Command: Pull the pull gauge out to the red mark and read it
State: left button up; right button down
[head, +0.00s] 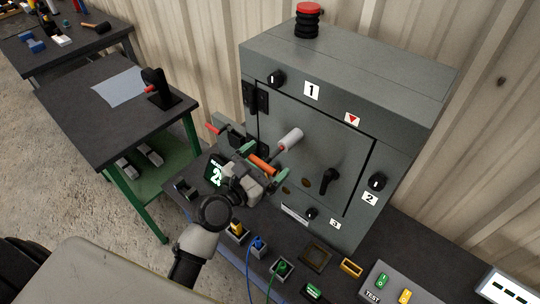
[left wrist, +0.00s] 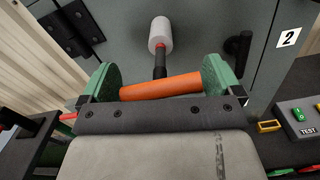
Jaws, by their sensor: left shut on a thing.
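The pull gauge has a pale cylinder (head: 291,139) in front of the grey cabinet door, a dark rod (left wrist: 160,64) and an orange crossbar handle (head: 262,164). A red band (left wrist: 161,45) shows on the rod, right at the cylinder's near end. My left gripper (left wrist: 160,86) is shut on the handle, with its green fingers at the bar's two ends. A dark display (head: 214,172) with light digits stands beside my gripper in the head view. Its first digit looks like 2; the rest is partly hidden by my gripper. My right gripper is not in view.
The grey cabinet (head: 345,100) has knobs, a black door handle (head: 328,180) and a red button (head: 309,10) on top. Small sockets with blue and green cables line the bench front. A test box (head: 385,285) sits at right. A side table (head: 85,130) stands left.

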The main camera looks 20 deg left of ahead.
pick_arm(q)
jog(key=o, duration=0.8)
jog(key=shift+s+f, duration=0.1)
jog(key=shift+f, duration=0.15)
jog(key=shift+o, duration=0.6)
jog(key=shift+s, duration=0.15)
jog(key=shift+s+r, duration=0.3)
jog(key=shift+s, duration=0.15)
jog(key=b+v, duration=0.3)
jog(key=v, duration=0.7)
jog(key=shift+s+a, duration=0.2)
jog(key=shift+s, duration=0.1)
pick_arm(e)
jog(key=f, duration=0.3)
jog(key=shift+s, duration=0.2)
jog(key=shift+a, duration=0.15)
